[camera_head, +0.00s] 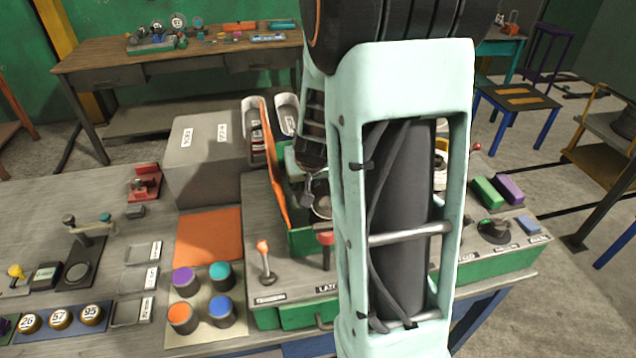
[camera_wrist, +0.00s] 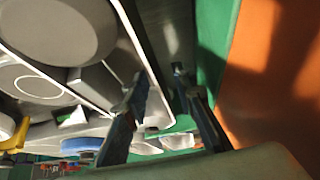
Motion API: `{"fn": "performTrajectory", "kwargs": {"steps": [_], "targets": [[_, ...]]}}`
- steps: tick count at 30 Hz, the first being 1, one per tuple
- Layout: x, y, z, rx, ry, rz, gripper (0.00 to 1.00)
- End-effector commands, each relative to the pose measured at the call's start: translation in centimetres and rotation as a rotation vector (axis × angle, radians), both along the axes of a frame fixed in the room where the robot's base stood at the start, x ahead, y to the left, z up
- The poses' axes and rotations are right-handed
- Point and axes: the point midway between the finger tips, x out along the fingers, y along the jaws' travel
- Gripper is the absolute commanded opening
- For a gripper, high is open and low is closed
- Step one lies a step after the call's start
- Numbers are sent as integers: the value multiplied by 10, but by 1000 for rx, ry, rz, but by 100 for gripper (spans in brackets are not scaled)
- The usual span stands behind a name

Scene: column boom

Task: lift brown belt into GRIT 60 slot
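I cannot make out the brown belt for certain in either view. An orange-brown panel or strip (camera_head: 274,165) stands on edge at the left of the green machine (camera_head: 300,240); a broad orange surface (camera_wrist: 275,85) fills the right of the wrist view. My gripper (camera_head: 308,190) is low over the machine, partly hidden by my arm. In the wrist view its dark fingers (camera_wrist: 159,76) are apart, with no held object visible between them. A grey box (camera_head: 205,165) with two unreadable labels stands to the left, beside two white-rimmed slots (camera_head: 287,103). I cannot read a GRIT 60 label.
An orange mat (camera_head: 208,236) and several colored-lid jars (camera_head: 221,276) lie left of the machine. A lever with an orange knob (camera_head: 264,250) rises at its front. Green and purple blocks (camera_head: 508,188) sit at its right. In the wrist view, grey round parts (camera_wrist: 60,30) are close by on the left.

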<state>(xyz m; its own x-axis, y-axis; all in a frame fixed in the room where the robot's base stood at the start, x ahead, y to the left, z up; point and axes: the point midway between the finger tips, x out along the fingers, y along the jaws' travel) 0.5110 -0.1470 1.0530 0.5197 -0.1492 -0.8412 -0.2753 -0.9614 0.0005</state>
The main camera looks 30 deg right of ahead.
Motion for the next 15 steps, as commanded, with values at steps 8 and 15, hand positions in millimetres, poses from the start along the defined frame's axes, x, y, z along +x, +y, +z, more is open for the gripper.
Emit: {"fn": "performTrajectory", "kwargs": {"steps": [8, 15], "targets": [[0, 0, 0, 1, 0, -1, 5], [0, 0, 0, 1, 0, -1, 0]]}}
